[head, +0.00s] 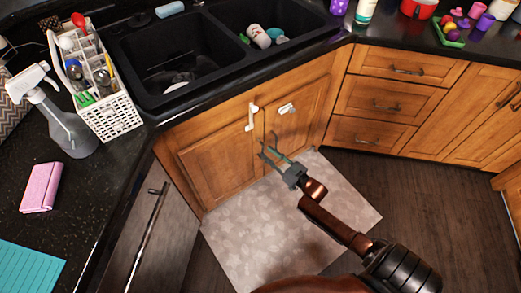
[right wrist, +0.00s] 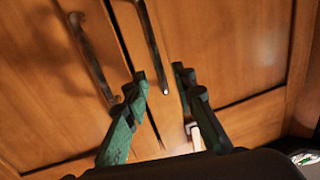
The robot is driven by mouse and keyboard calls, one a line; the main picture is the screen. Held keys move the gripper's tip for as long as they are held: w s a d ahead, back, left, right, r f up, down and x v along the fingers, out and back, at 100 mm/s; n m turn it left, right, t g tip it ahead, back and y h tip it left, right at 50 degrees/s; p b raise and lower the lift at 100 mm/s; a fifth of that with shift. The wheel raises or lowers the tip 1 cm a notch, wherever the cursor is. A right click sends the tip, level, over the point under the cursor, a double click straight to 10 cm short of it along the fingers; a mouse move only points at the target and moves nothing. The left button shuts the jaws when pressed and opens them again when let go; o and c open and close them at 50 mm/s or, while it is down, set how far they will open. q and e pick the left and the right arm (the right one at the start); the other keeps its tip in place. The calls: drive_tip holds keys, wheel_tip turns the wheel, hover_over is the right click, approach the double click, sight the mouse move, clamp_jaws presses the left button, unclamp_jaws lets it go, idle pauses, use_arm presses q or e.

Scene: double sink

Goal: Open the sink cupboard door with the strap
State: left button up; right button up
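The sink cupboard has a left door (head: 215,162) and a right door (head: 306,112), and both look shut. Another pale piece (head: 287,108) is on the right door; I cannot tell whether either is the strap. In the right wrist view, two dark bar handles (right wrist: 90,60) (right wrist: 150,45) show beside the door gap. My right gripper (head: 268,153) is open and empty, low in front of the doors; its green fingers (right wrist: 160,80) are apart. A pale strip (right wrist: 207,125) shows partly behind one finger. My left gripper is not in view.
A pale patterned mat (head: 285,220) lies on the dark floor before the cupboard. A dishwasher-like front (head: 150,225) with a bar handle is at left, drawers (head: 385,105) at right. The black counter (head: 190,110) overhangs the doors. A spray bottle (head: 60,115) stands on it.

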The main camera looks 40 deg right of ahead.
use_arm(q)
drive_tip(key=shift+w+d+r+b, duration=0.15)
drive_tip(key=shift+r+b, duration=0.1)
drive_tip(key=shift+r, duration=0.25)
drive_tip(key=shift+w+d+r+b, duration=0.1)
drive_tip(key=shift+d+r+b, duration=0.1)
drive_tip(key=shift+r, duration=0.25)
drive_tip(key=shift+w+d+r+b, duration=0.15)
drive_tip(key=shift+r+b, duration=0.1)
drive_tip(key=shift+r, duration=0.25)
use_arm(e)
drive_tip(key=shift+w+a, duration=0.15)
drive_tip(key=shift+w, duration=0.9)
drive_tip(key=shift+w+a, duration=0.1)
drive_tip(key=shift+w, duration=0.9)
drive_tip(key=shift+c, duration=0.6)
drive_tip(key=shift+f, duration=0.1)
clamp_jaws()
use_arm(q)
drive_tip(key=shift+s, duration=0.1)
